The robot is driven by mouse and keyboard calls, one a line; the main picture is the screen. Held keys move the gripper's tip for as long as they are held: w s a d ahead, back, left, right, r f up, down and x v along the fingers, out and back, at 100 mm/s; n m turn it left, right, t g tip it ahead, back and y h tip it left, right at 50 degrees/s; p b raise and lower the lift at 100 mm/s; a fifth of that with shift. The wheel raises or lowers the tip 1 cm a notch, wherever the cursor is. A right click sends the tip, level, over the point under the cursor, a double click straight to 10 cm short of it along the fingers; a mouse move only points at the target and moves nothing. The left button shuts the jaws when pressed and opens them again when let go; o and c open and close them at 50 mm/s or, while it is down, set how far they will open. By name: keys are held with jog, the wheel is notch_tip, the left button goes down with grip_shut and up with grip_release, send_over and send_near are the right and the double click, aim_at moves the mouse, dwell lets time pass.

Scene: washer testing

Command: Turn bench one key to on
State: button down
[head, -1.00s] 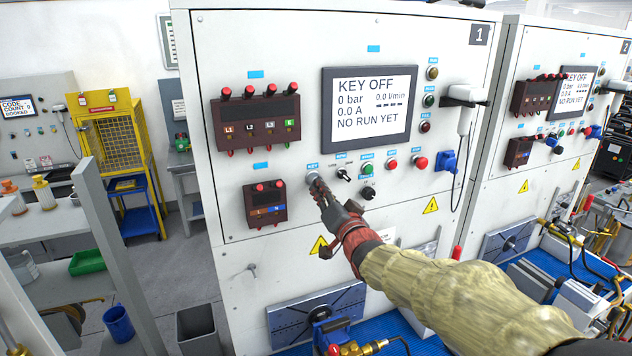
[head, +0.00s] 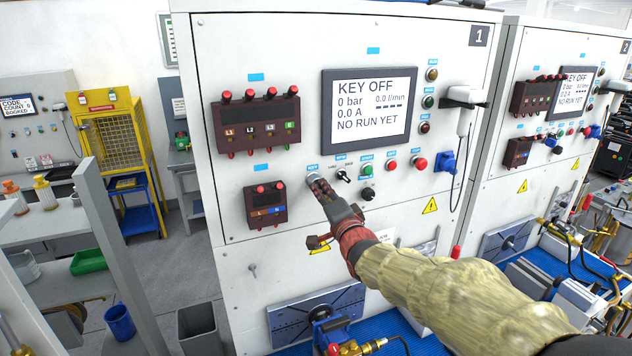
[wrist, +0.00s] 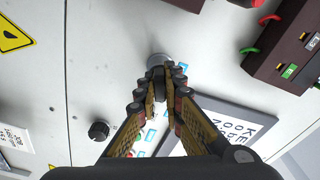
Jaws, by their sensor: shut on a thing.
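The bench one panel (head: 300,60) carries a number 1 plate and a screen (head: 370,110) that reads KEY OFF, 0 bar, 0.0 A, NO RUN YET. The key switch (head: 313,178) sits under the KEY label, left of the small black selector (head: 344,176). My gripper (head: 320,186) is at the key switch, its fingers closed together there. In the wrist view my gripper (wrist: 160,78) is shut on the dark key (wrist: 157,84), in front of the round metal lock (wrist: 158,60). The fingers hide most of the key.
A terminal block (head: 265,204) with red posts juts out at the left. Bench two (head: 560,60) stands at the right.

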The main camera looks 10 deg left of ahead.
jog(key=shift+m, duration=0.4)
jog(key=m+p, duration=0.1)
jog(key=m, duration=0.2)
jog(key=shift+r+m, duration=0.1)
jog(key=shift+m, duration=0.3)
jog(key=c, duration=1.8)
grip_release()
jog(key=shift+c, duration=0.2)
